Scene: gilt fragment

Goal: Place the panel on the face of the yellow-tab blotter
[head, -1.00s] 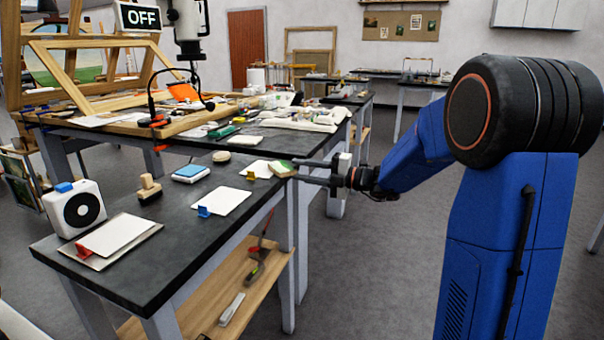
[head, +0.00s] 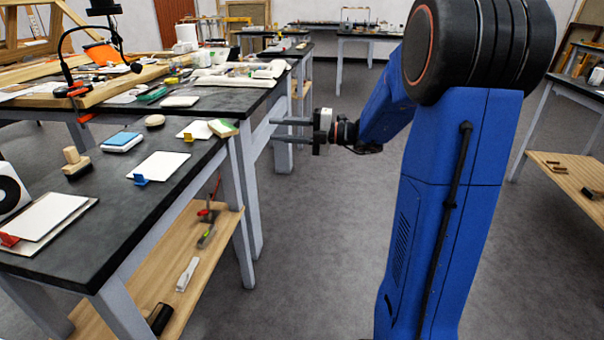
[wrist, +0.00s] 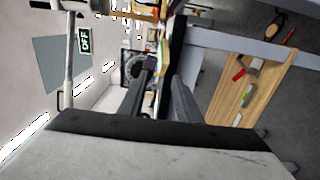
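The panel (head: 223,128) is a small block with a green face and a pale wooden edge. It sits at the right edge of the dark worktop, by the white yellow-tab blotter (head: 200,130). It appears to overlap the blotter's right side; how much it rests on the blotter I cannot tell. The small yellow tab (head: 187,137) stands at the blotter's left front. My gripper (head: 273,131) is off the worktop's right edge, pointing left, its two fingers apart and empty. A gap separates the fingertips from the panel. The wrist view also shows the spread fingers (wrist: 162,78).
A blue-tab blotter (head: 160,165) and a red-tab blotter (head: 48,214) lie nearer. A blue-topped box (head: 123,142), a wooden-handled stamp (head: 76,162) and a round pale pad (head: 155,121) stand on the worktop. A lower wooden shelf (head: 190,250) holds tools. Floor right of the worktop is clear.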

